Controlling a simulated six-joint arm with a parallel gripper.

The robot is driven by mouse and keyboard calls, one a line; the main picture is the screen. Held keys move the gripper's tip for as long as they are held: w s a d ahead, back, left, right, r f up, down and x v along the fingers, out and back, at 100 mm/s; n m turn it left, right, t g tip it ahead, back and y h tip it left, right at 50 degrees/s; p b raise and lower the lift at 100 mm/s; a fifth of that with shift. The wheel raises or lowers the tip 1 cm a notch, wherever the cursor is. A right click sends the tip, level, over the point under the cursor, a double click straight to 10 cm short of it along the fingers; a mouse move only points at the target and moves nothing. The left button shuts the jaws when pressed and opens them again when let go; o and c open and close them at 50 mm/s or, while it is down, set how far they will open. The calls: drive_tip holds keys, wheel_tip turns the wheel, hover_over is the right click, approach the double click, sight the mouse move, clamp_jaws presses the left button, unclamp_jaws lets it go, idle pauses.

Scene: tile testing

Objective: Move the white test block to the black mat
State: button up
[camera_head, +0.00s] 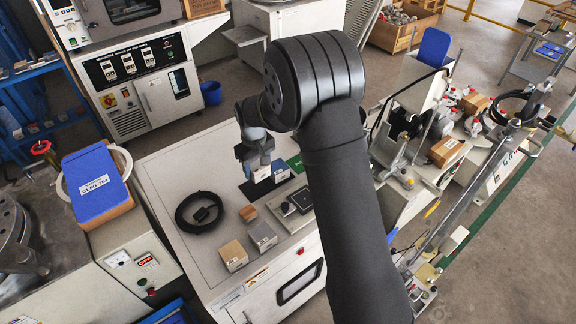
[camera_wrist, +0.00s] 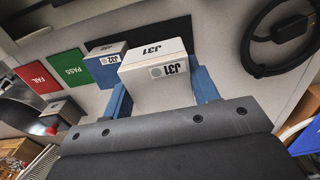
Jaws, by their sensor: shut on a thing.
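My gripper (camera_head: 257,160) is shut on the white test block (camera_wrist: 155,73), marked J31. In the wrist view its blue fingers sit on either side of the block. The white block also shows below the gripper in the head view (camera_head: 262,174). The black mat (camera_head: 253,191) lies on the white bench top beneath and around the block. In the wrist view the mat (camera_wrist: 178,32) shows behind the block, which hides part of it. I cannot tell whether the block touches the mat.
A blue block with a white top (camera_wrist: 106,62), marked J32, stands close beside the held block at the mat's end. Green PASS (camera_wrist: 70,68) and red FAIL (camera_wrist: 38,77) patches lie beyond it. A black cable coil (camera_head: 200,211) and wooden block (camera_head: 233,256) are on the bench.

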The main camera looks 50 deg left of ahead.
sight(255, 188)
drive_tip(key=shift+s+a+f, duration=0.25)
drive_tip(key=shift+s+a, duration=0.25)
drive_tip(key=shift+s, duration=0.1)
drive_tip(key=shift+f, duration=3.1)
drive_tip(key=shift+f, duration=0.3)
drive_tip(key=o, duration=1.7)
drive_tip(key=shift+r, duration=0.1)
drive_tip(key=shift+r, duration=2.9)
drive_tip(key=shift+f, duration=0.1)
